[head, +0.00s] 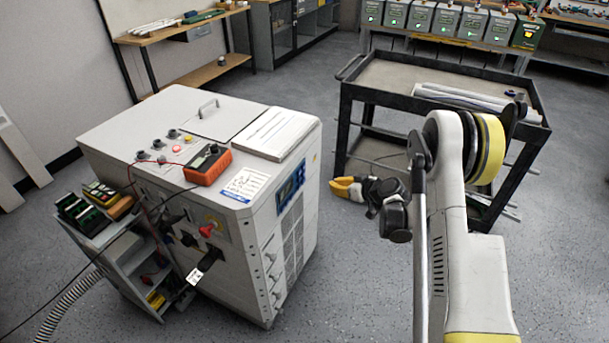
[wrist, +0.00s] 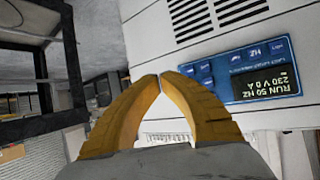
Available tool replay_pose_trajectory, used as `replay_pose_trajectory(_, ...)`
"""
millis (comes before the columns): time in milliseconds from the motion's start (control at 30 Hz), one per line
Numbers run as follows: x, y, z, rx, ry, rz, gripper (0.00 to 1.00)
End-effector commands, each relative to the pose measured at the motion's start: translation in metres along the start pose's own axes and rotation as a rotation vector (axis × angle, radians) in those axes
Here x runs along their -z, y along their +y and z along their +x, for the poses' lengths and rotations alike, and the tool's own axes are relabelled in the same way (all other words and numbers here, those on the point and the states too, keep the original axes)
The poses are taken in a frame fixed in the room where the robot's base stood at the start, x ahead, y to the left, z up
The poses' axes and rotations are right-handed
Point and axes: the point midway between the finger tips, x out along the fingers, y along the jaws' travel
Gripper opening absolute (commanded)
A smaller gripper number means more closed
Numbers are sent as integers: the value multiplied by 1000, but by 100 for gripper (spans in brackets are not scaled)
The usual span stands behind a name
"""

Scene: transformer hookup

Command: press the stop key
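A blue control panel (wrist: 240,72) is on the side of a white cabinet, upside down in the wrist view. Its dark display (wrist: 265,84) reads RUN 50 HZ, 230 V 0 A. Several blue keys line the panel; most labels are too small to read, and I cannot tell which is stop. The panel also shows in the head view (head: 290,188). My gripper (wrist: 160,76) has its two yellow fingers together at the tips, with nothing between them. The tips appear left of the panel, apart from it. In the head view my gripper (head: 334,186) points at the cabinet's right side.
The white cabinet (head: 230,240) bears an orange meter (head: 208,164), a red button (head: 176,149) and papers. A black cart (head: 345,110) with rolled sheets stands behind my arm. Grey floor is free between cabinet and cart.

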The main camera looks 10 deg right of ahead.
Motion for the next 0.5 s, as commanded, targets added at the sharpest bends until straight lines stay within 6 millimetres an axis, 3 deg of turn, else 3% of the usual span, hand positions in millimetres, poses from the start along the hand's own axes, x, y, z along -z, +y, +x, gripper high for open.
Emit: replay_pose_trajectory(500,29,-30,54,2,0,-1,0)
